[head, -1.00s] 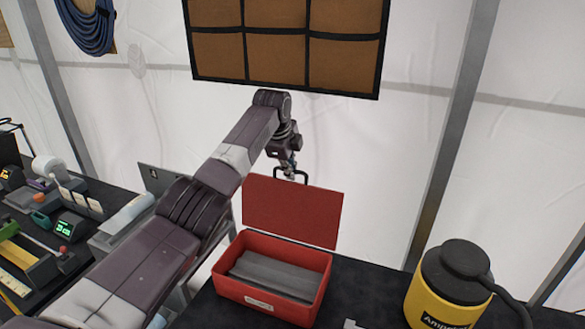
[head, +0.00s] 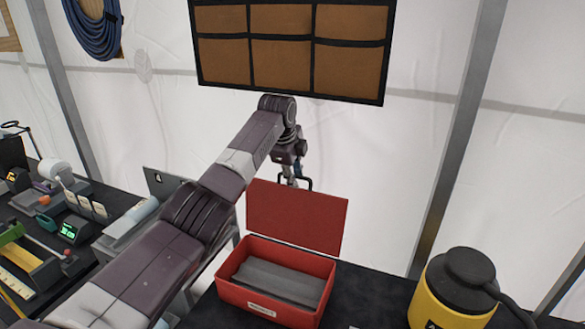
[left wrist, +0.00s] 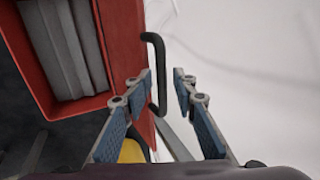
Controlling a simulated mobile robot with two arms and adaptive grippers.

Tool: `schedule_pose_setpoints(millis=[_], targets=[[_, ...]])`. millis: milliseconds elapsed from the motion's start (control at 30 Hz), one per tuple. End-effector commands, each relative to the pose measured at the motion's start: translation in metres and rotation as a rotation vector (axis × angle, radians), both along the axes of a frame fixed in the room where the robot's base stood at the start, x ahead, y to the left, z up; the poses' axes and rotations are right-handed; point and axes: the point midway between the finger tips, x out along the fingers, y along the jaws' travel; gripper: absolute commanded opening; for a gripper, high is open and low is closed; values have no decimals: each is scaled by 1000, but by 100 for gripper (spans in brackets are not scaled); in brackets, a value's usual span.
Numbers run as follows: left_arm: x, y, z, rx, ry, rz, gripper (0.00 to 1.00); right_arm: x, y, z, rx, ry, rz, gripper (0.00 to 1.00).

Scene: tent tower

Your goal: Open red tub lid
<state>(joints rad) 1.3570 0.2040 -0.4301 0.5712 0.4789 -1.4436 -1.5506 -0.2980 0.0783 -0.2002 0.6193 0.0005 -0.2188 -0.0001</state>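The red tub (head: 272,312) stands on the dark table with its red lid (head: 297,217) swung up, standing open at the back. Grey flat pieces (head: 280,281) lie inside the tub. A black handle (head: 309,183) sits at the lid's top edge; it also shows in the left wrist view (left wrist: 160,62). My left gripper (head: 291,180) is at the handle behind the raised lid. In the left wrist view its blue-padded fingers (left wrist: 164,78) are apart, with the handle close to the left fingertip; contact cannot be told. My right gripper is out of view.
A yellow container with a black top (head: 456,292) stands right of the tub. Tools and small devices (head: 68,232) crowd the table at left. A brown pocket panel (head: 290,60) hangs above my left arm on the white tent wall.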

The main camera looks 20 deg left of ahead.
Motion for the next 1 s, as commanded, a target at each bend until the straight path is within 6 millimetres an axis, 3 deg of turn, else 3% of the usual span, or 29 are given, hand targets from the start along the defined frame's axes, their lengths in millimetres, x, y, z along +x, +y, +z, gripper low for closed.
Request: schedule_pose_setpoints(millis=[167,533,733,1000], targets=[[-8,1,20,-1,-4,1,25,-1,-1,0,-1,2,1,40],[-40,2,88,0,-2,1,25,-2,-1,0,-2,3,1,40],[-47,2,103,-1,1,2,25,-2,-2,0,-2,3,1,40],[-48,2,104,-1,1,2,25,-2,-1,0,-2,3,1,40]])
